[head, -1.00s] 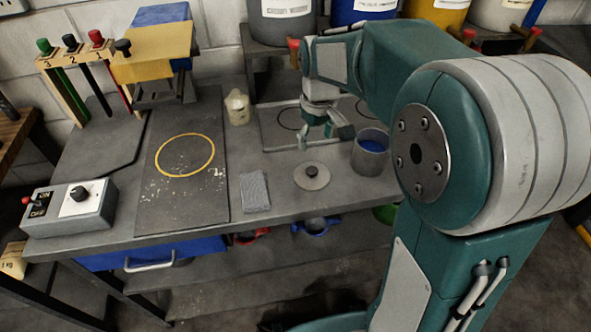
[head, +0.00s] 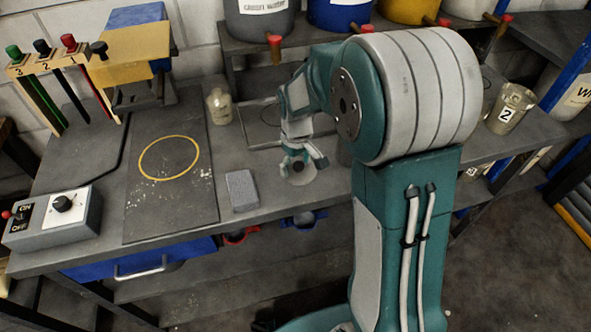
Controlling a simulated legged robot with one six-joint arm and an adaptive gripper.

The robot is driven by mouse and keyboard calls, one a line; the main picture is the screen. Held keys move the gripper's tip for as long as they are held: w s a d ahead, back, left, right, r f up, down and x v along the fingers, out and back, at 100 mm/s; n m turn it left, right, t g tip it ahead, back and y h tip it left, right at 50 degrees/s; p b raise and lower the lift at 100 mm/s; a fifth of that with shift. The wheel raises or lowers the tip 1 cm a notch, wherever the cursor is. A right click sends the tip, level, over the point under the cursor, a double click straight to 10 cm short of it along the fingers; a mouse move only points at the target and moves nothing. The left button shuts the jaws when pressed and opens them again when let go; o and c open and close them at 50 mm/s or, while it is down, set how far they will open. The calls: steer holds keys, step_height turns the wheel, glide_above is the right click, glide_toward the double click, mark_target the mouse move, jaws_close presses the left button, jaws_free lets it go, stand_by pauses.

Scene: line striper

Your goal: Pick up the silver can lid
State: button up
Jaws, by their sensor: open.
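The silver can lid (head: 299,178), a round grey disc, lies on the grey workbench (head: 275,192), right of the grey block. My gripper (head: 304,166) is open, pointing down just above the lid. It hides the lid's upper part and its dark knob. I cannot tell whether the fingers touch the lid. A grey can (head: 343,153) stands to the right, mostly hidden behind my arm.
A grey block (head: 242,190) and a cream bottle (head: 219,106) stand to the left. A dark board with a yellow ring (head: 168,157) lies further left, near a switch box (head: 52,218). Paint buckets (head: 260,18) with taps line the back. A can marked 2 (head: 511,108) stands at right.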

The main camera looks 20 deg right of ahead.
steer(key=shift+d, duration=0.45)
steer(key=c, duration=1.1)
steer(key=shift+a, duration=0.3)
jaws_close()
